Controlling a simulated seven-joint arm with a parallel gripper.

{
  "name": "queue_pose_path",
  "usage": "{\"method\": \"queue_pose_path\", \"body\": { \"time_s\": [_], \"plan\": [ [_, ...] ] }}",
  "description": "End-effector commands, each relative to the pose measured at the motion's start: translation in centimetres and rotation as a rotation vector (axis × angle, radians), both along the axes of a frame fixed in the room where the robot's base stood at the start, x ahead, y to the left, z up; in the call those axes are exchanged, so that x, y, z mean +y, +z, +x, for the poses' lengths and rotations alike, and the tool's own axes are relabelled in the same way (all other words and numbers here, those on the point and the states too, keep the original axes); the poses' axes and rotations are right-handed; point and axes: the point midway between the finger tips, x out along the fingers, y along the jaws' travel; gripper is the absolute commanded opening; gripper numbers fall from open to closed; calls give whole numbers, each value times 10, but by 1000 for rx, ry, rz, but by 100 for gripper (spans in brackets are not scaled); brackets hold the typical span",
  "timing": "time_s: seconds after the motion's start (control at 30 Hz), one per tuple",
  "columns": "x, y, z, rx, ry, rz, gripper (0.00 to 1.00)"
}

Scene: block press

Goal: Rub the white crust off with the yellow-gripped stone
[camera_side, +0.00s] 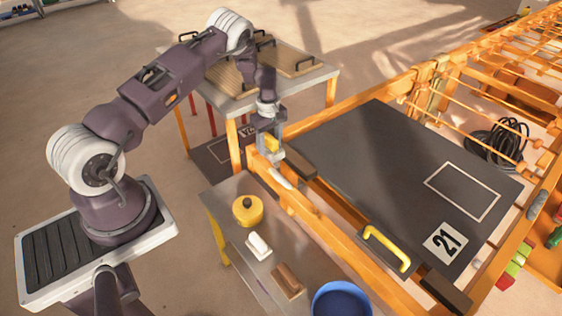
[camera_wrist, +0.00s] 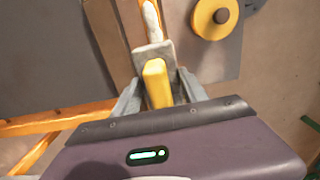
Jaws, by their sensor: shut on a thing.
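My gripper (camera_side: 270,143) is shut on the yellow grip of the stone, over the orange frame rail at the near edge of the dark plate. The yellow grip (camera_wrist: 157,84) sits between the fingers in the wrist view, with the grey stone (camera_wrist: 152,56) beyond it. The white crust (camera_side: 281,179) is a narrow pale strip on the rail. It also shows in the wrist view (camera_wrist: 152,20), running up from the stone's far edge. I cannot tell whether the stone touches the crust; part of the crust may be hidden under it.
A grey side table (camera_side: 230,192) holds a yellow round pot (camera_side: 247,212), a white block (camera_side: 258,246) and a brown block (camera_side: 288,279). A blue bucket (camera_side: 342,299) stands at the front. The dark plate (camera_side: 370,160), with a yellow handle (camera_side: 386,246), lies right of the rail.

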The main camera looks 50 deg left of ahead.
Motion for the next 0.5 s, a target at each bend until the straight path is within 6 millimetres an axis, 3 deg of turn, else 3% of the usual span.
{"method": "queue_pose_path", "body": {
  "time_s": [0.5],
  "plan": [
    [-1,-44,0,1,0,-2,13]
  ]
}}
